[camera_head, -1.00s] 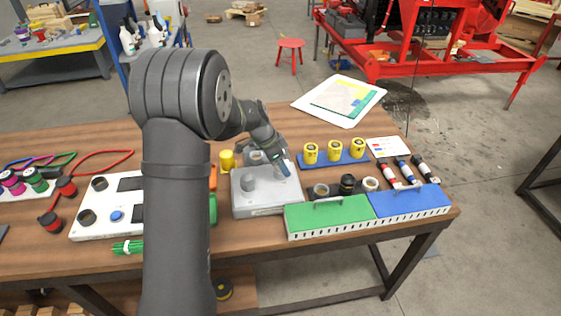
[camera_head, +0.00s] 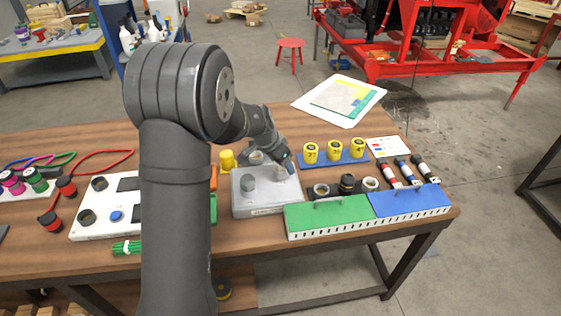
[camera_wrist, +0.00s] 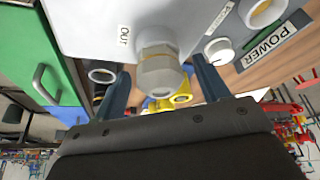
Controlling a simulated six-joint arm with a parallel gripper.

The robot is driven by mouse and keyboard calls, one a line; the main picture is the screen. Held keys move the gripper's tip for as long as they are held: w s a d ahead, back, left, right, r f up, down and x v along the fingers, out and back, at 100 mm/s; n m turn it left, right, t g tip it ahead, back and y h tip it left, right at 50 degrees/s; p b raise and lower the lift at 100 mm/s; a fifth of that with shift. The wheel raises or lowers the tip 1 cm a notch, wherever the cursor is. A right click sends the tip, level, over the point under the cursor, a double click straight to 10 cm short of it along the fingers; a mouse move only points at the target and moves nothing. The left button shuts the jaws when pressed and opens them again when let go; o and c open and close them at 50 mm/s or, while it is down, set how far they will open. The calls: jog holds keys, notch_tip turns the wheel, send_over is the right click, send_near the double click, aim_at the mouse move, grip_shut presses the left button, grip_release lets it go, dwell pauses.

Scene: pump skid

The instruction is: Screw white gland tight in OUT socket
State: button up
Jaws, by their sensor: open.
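The white gland (camera_wrist: 159,70), a pale hex-sided fitting, sits at the socket beside the OUT label (camera_wrist: 124,36) on the grey box in the wrist view. The box (camera_head: 265,206) also shows in the head view, with the gland (camera_head: 280,172) near its back right. How deep the gland is seated cannot be told. My gripper (camera_wrist: 160,68) is open, with one dark blue finger on each side of the gland and visible gaps between. In the head view my gripper (camera_head: 287,162) is small and partly hidden by my wrist.
A white round fitting (camera_wrist: 219,50) sits near the POWER label (camera_wrist: 270,46). The green box (camera_head: 325,217) and blue box (camera_head: 410,202) stand at the front right. Yellow parts on a blue tray (camera_head: 349,160) and several ring-shaped parts (camera_head: 321,190) lie right of the grey box.

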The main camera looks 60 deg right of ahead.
jog(key=shift+n+t, duration=0.9)
jog(key=shift+n, duration=1.4)
jog(key=c, duration=1)
jog(key=shift+m+g, duration=0.7)
jog(key=shift+m, duration=1.2)
jog(key=shift+c, duration=0.2)
jog(key=shift+m+g+y, duration=0.2)
jog(key=shift+m+g, duration=0.3)
jog(key=shift+m, duration=0.85)
jog(key=shift+m+g+y, duration=0.2)
jog(key=shift+m+g, duration=0.3)
jog(key=shift+m, duration=0.85)
jog(key=o, duration=1)
jog(key=shift+o, duration=0.2)
